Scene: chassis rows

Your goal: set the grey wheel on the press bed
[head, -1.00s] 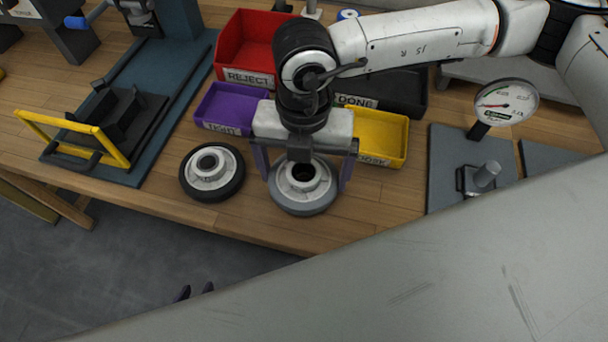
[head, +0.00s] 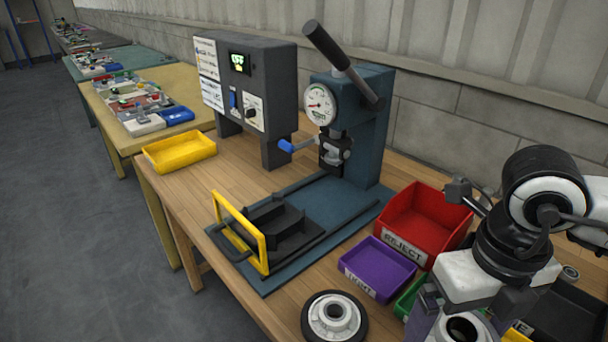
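The grey wheel (head: 460,329) is at the bottom right of the head view, cut off by the frame edge, with its pale hub and dark bore showing. My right gripper (head: 466,316) is over it, pointing down with fingers on either side. Whether the fingers touch the rim is hidden. The press (head: 368,130) stands at the back centre on a blue base. Its black bed (head: 272,222) is empty, with a yellow guard frame (head: 240,232) upright at its front left. My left gripper is out of view.
A black-tyred wheel (head: 334,318) lies between the press base and my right gripper. Beyond it are a purple tray (head: 377,268), a red REJECT bin (head: 428,222) and a green tray (head: 408,298). A control box (head: 245,90) and a yellow tray (head: 180,152) stand left of the press.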

